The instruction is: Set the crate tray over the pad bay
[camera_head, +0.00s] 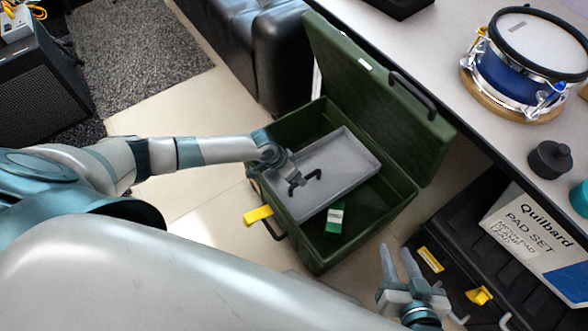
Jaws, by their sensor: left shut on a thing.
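The green crate (318,258) stands open on the floor in the middle of the head view, lid (372,95) raised toward the table. The shallow grey crate tray (342,160) lies within the crate's walls; I cannot tell whether it rests on anything. My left gripper (294,184) is shut on the tray's dark handle. Part of the crate's floor shows beside the tray, with a small green-and-white box (335,218) on it. No pad bay is clearly marked; what lies beneath the tray is hidden. My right gripper (401,262) is empty, fingers apart, right of the crate.
A black case (450,235) with yellow latches and a Quilbard pad set box (535,240) lie at the right. The table (440,50) above holds a blue drum (520,70) and a dark round object (550,159). A black speaker (40,85) stands at the left.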

